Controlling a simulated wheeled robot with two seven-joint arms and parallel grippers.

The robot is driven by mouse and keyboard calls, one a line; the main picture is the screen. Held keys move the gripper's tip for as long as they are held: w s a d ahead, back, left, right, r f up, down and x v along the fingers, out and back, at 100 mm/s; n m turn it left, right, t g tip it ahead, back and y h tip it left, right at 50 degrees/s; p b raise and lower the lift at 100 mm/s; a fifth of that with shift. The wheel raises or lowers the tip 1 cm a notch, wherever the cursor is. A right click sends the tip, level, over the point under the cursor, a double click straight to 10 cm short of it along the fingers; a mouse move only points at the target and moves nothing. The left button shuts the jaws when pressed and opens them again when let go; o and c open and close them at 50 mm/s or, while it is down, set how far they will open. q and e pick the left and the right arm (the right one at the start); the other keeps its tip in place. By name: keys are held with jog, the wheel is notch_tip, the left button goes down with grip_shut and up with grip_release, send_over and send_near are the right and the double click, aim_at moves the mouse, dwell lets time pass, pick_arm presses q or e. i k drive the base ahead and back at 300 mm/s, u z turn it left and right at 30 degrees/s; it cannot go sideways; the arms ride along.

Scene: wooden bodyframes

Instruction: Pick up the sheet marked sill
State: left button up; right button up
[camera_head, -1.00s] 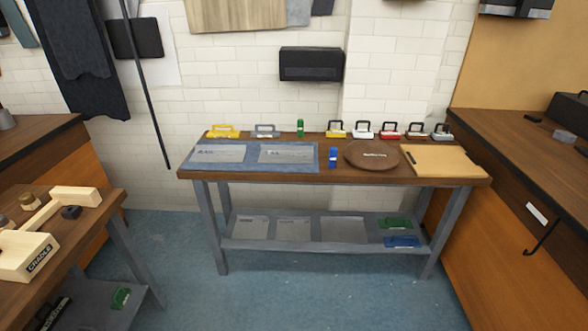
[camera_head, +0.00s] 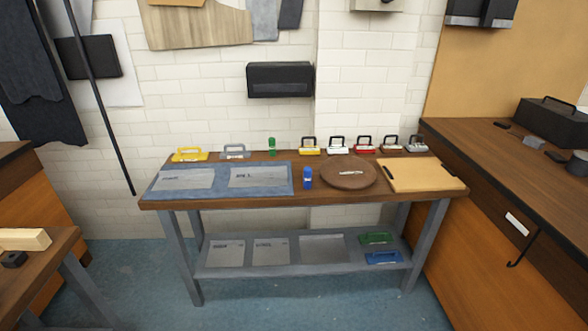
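Two grey sheets lie flat on a blue-grey mat (camera_head: 223,192) on the workbench: a left sheet (camera_head: 186,179) and a right sheet (camera_head: 258,178). Each has dark lettering near its top edge. The right one's short mark may read "SILL", but it is too small to be sure. More grey sheets lie on the bench's lower shelf: a left one (camera_head: 225,254), a middle one (camera_head: 270,252) and a right one (camera_head: 322,249). Their marks are too small to read. Neither of my grippers is in view.
Yellow (camera_head: 190,155) and grey (camera_head: 235,152) handled blocks and a row of stamps (camera_head: 338,146) line the bench's back. A blue bottle (camera_head: 308,178), round brown board (camera_head: 348,173) and wooden board (camera_head: 420,175) sit right of the mat. Blue floor in front is clear.

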aim_at(266, 174)
jog(key=z, duration=0.35)
jog(key=i, duration=0.8)
jog(key=u, duration=0.7)
jog(key=i, duration=0.8)
jog(key=u, duration=0.9)
